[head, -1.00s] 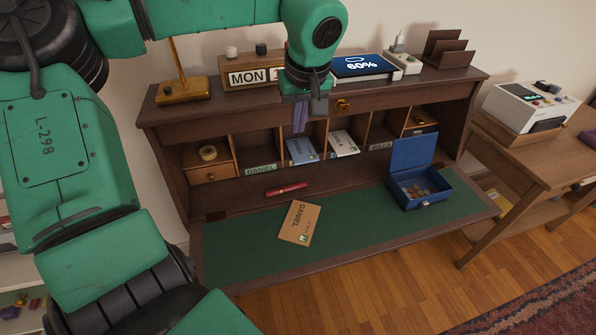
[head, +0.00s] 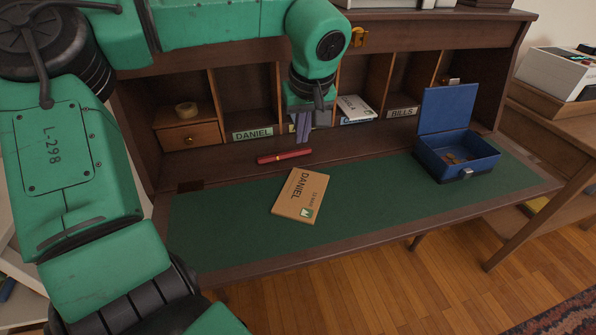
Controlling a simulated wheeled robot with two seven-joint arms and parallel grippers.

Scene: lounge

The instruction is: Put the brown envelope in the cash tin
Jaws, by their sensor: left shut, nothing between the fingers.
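The brown envelope (head: 300,195), marked DANIEL with a small green and white stamp, lies flat on the green desk surface in the head view. The blue cash tin (head: 458,157) stands to its right on the desk, lid raised at the back, with some coins inside. My left gripper (head: 303,138) points down in front of the pigeonholes, above and behind the envelope and apart from it. Its fingers are together and hold nothing. My right gripper is not in view.
A red pen-like object (head: 284,157) lies behind the envelope. Pigeonholes behind hold a white envelope (head: 355,108) and a tape roll (head: 187,109) on a small drawer. The green desk surface (head: 375,190) is clear between envelope and tin.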

